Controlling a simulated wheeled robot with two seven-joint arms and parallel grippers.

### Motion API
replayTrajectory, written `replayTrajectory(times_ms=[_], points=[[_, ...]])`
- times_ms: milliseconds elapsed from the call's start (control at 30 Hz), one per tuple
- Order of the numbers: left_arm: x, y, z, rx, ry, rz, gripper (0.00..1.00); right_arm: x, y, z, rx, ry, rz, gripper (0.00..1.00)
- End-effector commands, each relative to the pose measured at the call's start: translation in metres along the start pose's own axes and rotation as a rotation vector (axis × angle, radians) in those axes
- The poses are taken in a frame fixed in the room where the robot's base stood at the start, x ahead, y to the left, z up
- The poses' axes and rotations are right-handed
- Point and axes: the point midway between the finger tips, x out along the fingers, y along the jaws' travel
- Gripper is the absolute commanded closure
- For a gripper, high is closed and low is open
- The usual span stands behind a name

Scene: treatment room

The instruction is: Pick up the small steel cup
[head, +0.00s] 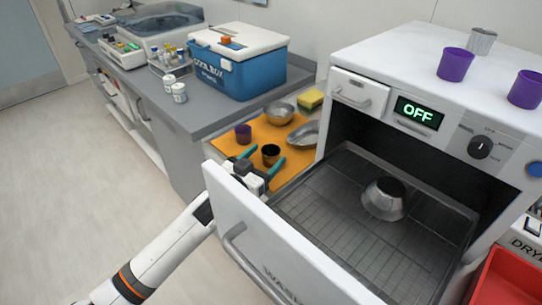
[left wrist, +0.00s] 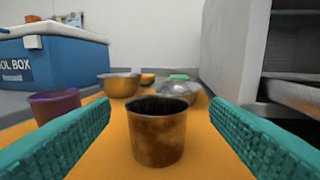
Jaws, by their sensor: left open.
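A small steel cup (head: 270,155) stands upright on the orange mat (head: 289,131), dark in the head view. In the left wrist view the cup (left wrist: 157,132) looks metallic and brownish, with its open rim up. My left gripper (head: 262,160) is open, its teal fingers low over the mat. In the left wrist view the cup is centred between the two fingers (left wrist: 160,128), with a visible gap on each side. My right gripper is in neither view.
A purple cup (head: 243,134), steel bowl (head: 279,113), metal dish (head: 303,135) and sponge (head: 310,99) are around the mat. A blue cool box (head: 236,74) stands on the grey counter. The white warmer's open drawer (head: 285,255) is beside my left arm. Another metal cup (head: 481,41) stands on the warmer.

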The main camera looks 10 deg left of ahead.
Motion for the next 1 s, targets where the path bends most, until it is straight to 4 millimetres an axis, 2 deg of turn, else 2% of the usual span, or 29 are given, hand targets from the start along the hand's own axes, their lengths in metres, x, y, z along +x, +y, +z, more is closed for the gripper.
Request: replayTrajectory(times_ms=[100,200,467,500,700,800,1000], points=[[0.02,0.001,0.004,0.001,-0.001,0.001,0.29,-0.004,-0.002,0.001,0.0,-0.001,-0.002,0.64],[0.03,0.002,0.003,0.002,0.0,0.002,0.29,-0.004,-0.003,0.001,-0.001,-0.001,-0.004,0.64],[0.033,0.001,0.002,0.001,0.0,0.001,0.29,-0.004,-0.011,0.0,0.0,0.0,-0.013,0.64],[0.033,0.001,0.002,0.001,0.0,0.001,0.31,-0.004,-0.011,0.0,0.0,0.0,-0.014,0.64],[0.033,0.001,0.002,0.001,0.0,0.001,0.64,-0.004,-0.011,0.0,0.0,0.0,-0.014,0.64],[0.033,0.001,0.002,0.001,0.0,0.001,0.77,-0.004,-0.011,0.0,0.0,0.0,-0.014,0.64],[0.033,0.001,0.003,0.001,0.0,0.001,0.77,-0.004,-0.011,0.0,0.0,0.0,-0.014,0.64]])
